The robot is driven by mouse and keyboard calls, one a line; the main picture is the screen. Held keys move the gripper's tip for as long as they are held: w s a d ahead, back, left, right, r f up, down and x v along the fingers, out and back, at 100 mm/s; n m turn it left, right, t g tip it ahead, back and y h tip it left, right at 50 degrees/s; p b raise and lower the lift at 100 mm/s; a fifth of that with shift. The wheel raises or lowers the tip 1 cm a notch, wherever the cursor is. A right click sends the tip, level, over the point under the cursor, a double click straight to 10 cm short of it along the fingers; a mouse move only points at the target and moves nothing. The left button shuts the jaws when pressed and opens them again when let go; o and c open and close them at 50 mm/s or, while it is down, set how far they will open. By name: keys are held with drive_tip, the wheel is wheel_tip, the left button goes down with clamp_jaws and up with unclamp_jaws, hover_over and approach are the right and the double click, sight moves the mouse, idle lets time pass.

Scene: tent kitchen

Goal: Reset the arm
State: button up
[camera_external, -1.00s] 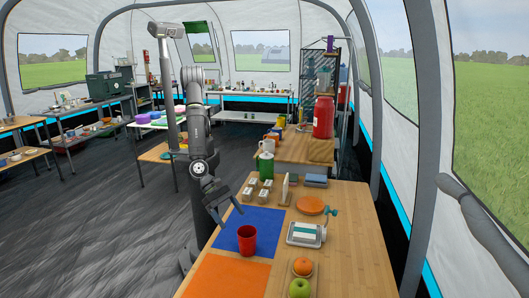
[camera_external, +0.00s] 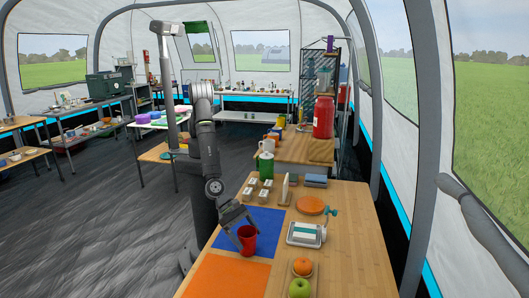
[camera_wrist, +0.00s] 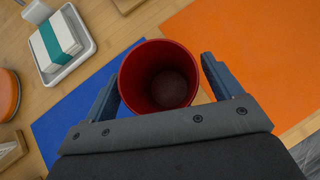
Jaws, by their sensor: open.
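A red cup (camera_external: 248,241) stands upright on the blue mat (camera_external: 268,222), close to the orange mat (camera_external: 225,277). My gripper (camera_external: 241,233) is low over the table at the cup. In the wrist view my gripper (camera_wrist: 161,84) is open, with one finger on each side of the red cup (camera_wrist: 159,76). The cup's mouth faces the camera and it looks empty. A narrow gap shows at the right finger; I cannot tell whether the left finger touches the cup.
A small tray with a white and teal block (camera_external: 304,234) and an orange disc (camera_external: 310,205) are on the table to the right. An orange fruit (camera_external: 302,266) and a green apple (camera_external: 299,287) are in front.

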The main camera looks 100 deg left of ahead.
idle(0.4)
drive_tip(key=shift+f, duration=0.8)
drive_tip(key=shift+s+r, duration=0.1)
drive_tip(key=shift+s, duration=0.15)
drive_tip(key=v, duration=1.1)
drive_tip(key=x, duration=1.1)
drive_tip(key=shift+w+a+f, duration=0.1)
drive_tip(key=shift+w+f, duration=0.1)
drive_tip(key=shift+f, duration=0.1)
drive_tip(key=r, duration=0.4)
drive_tip(key=shift+s+r, duration=0.2)
drive_tip(key=shift+r, duration=0.05)
drive_tip(key=shift+s+r, duration=0.15)
drive_tip(key=shift+s, duration=0.2)
drive_tip(key=shift+d, duration=0.2)
